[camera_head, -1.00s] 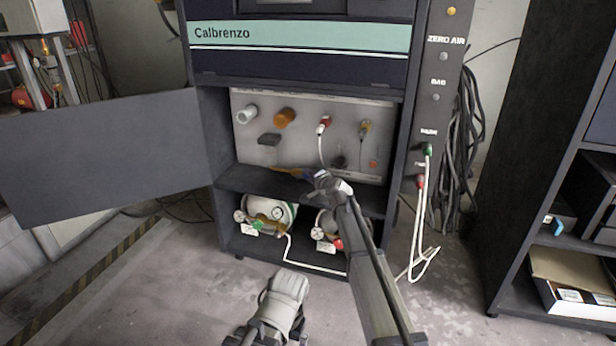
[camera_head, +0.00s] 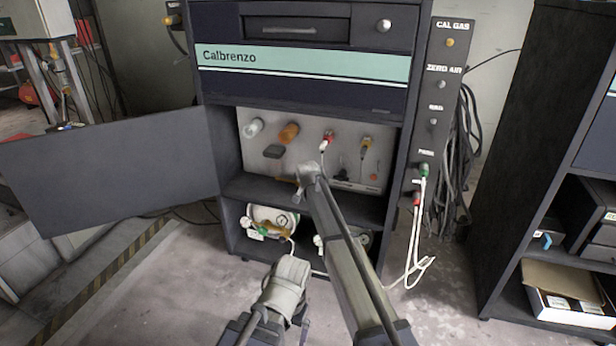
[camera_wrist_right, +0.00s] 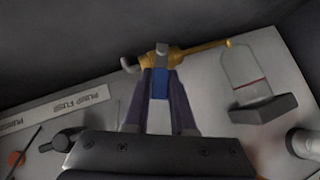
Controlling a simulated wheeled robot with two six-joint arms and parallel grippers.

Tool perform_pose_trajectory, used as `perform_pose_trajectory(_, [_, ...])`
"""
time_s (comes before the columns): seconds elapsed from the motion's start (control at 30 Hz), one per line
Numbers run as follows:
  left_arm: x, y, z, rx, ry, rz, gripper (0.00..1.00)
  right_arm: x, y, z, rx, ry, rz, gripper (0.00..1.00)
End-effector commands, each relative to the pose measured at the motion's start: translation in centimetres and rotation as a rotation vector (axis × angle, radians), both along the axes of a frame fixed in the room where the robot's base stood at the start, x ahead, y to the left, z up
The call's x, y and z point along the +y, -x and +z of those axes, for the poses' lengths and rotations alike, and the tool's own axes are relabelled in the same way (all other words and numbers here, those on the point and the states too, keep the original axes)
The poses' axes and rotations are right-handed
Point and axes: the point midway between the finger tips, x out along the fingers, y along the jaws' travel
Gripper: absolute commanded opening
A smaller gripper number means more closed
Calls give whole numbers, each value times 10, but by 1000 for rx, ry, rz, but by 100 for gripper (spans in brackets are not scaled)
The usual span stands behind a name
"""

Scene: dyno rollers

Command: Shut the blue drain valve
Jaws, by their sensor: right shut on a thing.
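The drain valve is a brass fitting (camera_wrist_right: 200,50) with a short blue lever (camera_wrist_right: 160,85), seen in the right wrist view. The lever stands roughly crosswise to the brass pipe there. My right gripper (camera_wrist_right: 160,76) has its two dark fingers on either side of the blue lever, shut on it. In the head view my right arm reaches into the open cabinet, and its wrist hides the lever and fingertips. Only a bit of brass (camera_head: 287,179) shows left of the wrist. My left gripper's fingers are not seen.
A grey panel (camera_head: 255,160) with several knobs and fittings stands behind the valve. The cabinet door (camera_head: 110,165) hangs open at left. White hoses (camera_head: 411,265) hang at right.

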Motion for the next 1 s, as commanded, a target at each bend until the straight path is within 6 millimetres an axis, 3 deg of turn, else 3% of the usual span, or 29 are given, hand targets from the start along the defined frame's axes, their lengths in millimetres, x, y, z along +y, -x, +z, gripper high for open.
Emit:
perform_pose_trajectory(0.13, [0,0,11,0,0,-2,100,8,-3,4,42,121,1,0])
perform_pose_trajectory(0.5, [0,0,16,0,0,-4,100,16,-5,3,113,334,-1,0])
perform_pose_trajectory(1.0, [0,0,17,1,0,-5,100,19,-4,3,141,411,0,0])
